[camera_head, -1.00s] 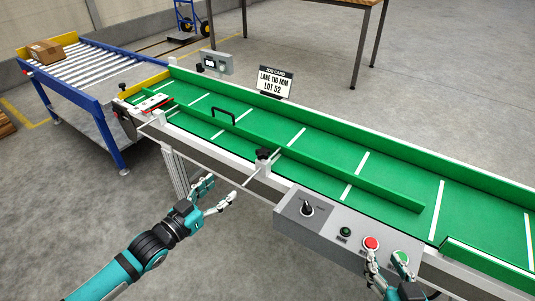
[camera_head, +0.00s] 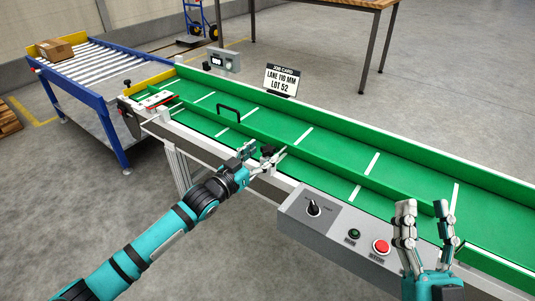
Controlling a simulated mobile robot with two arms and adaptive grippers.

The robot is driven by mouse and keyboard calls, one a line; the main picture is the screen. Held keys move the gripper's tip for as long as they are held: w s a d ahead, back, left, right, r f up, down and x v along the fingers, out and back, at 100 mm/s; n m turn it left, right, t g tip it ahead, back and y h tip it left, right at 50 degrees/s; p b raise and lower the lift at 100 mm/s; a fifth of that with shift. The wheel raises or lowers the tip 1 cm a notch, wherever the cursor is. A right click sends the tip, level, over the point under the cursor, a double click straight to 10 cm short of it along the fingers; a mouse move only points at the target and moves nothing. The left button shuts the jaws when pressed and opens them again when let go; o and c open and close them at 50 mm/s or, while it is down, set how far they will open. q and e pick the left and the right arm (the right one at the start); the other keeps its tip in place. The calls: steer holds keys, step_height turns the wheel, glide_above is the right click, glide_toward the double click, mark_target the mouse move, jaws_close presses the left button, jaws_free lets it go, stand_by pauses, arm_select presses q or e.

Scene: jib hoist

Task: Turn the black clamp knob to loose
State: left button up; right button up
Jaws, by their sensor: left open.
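The black clamp knob (camera_head: 267,150) stands on its mount at the near side rail of the green conveyor (camera_head: 375,212). My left gripper (camera_head: 266,151) is open at the knob, with a finger to either side of it. I cannot tell whether the fingers touch it, and they partly hide its lower part and mount. The knob's loose or tight marking cannot be read. My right gripper (camera_head: 423,206) is open and empty, with its fingers pointing up, in front of the conveyor at the right.
A grey control box (camera_head: 330,228) with a black selector (camera_head: 313,208) and a red button (camera_head: 381,246) lies between my grippers. A green guide rail (camera_head: 320,160) with a black handle (camera_head: 228,111) runs along the conveyor. A job card (camera_head: 282,79) stands behind.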

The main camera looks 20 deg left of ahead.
mark_target(268, 148)
arm_select(q)
steer(key=shift+b+x, duration=0.3)
steer(key=shift+x, duration=1.2)
arm_select(e)
steer(key=shift+s+d+r+t+y, duration=0.2)
steer(key=shift+s+r+t+y, duration=0.4)
steer(key=shift+s+r+t, duration=0.8)
arm_select(q)
steer(key=shift+c, duration=0.3)
arm_select(e)
steer(key=shift+r, duration=0.1)
